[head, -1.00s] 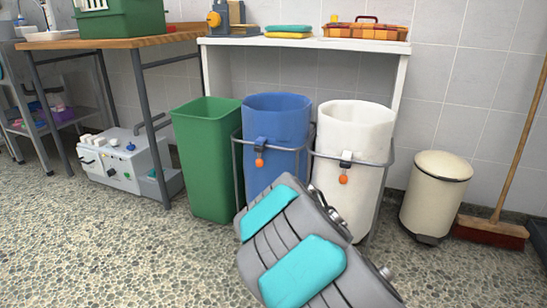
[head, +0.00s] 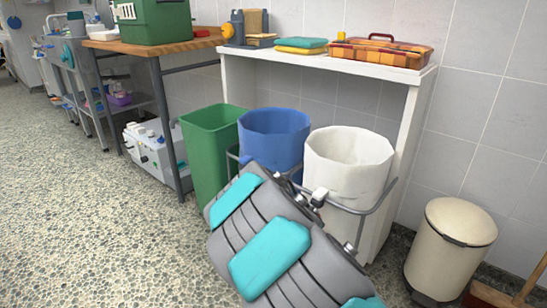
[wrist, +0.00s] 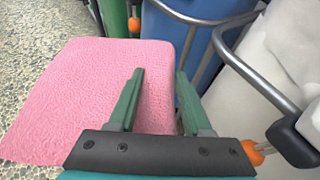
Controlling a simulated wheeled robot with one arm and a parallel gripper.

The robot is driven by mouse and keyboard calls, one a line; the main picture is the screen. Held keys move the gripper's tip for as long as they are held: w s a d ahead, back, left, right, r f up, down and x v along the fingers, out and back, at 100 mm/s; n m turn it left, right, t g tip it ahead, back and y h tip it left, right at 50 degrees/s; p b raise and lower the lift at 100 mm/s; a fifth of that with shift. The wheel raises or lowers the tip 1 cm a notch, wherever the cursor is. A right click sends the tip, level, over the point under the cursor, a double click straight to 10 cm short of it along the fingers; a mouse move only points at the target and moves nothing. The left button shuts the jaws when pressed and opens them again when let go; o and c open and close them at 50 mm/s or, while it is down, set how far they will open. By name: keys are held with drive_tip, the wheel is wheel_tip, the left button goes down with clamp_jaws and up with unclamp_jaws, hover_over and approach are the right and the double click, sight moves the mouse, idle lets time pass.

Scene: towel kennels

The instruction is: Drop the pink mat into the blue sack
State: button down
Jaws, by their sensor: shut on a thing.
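The pink mat (wrist: 95,95) fills the left and middle of the wrist view, under and between the green fingers. My gripper (wrist: 159,75) is shut on it, and most of it spreads out to the left of the fingers. The blue sack (head: 273,135) stands upright and open-topped between the green bin and the white sack. In the wrist view the blue sack (wrist: 208,55) is beyond the mat, behind a metal rail, and the mat appears outside it. In the head view my arm hides the mat, my gripper and the sack's lower part.
The green bin (head: 208,150) stands left of the blue sack and the white sack (head: 345,165) right of it. A metal rail (wrist: 240,70) runs around the sacks, with an orange knob (wrist: 252,152). A cream pedal bin (head: 448,250) stands at right. Open floor (head: 80,230) lies at left.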

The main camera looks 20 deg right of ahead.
wheel_tip(320, 180, up, 12)
drive_tip(key=p, duration=0.9)
drive_tip(key=shift+f, duration=0.15)
